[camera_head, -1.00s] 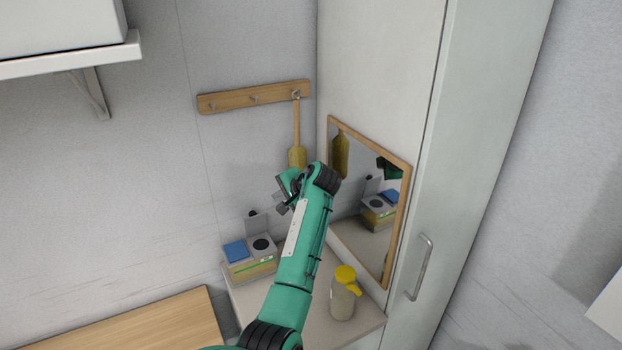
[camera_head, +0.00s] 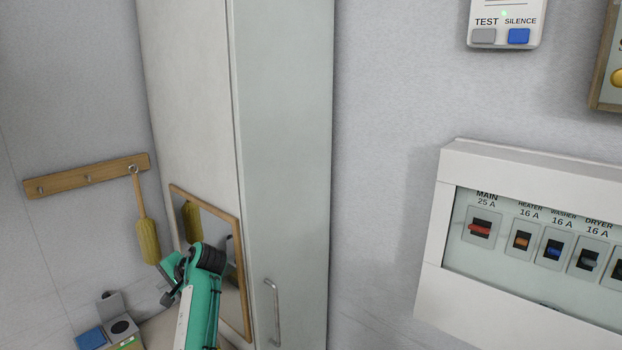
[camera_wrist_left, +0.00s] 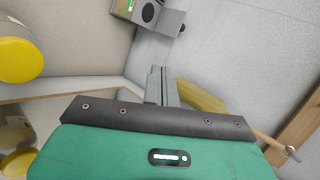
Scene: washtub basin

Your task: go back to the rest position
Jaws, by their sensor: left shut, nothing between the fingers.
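My left arm, green with a black wrist, comes up from the bottom of the head view. Its gripper (camera_head: 172,282) is by the wall corner, in front of the framed mirror (camera_head: 240,290) and below the yellow brush (camera_head: 148,240). In the left wrist view the grey fingers (camera_wrist_left: 161,84) are together with nothing between them. The brush hangs by its wooden handle from the hook rail (camera_head: 88,177), and it also shows behind the fingers in the left wrist view (camera_wrist_left: 200,97). My right gripper is in neither view.
A tall pale cabinet (camera_head: 285,150) stands right of the mirror. A breaker panel (camera_head: 445,230) and a TEST/SILENCE box (camera_head: 506,22) are on the right wall. A box with a blue pad (camera_head: 91,338) sits at lower left. A yellow-topped bottle (camera_wrist_left: 18,60) is near the left wrist.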

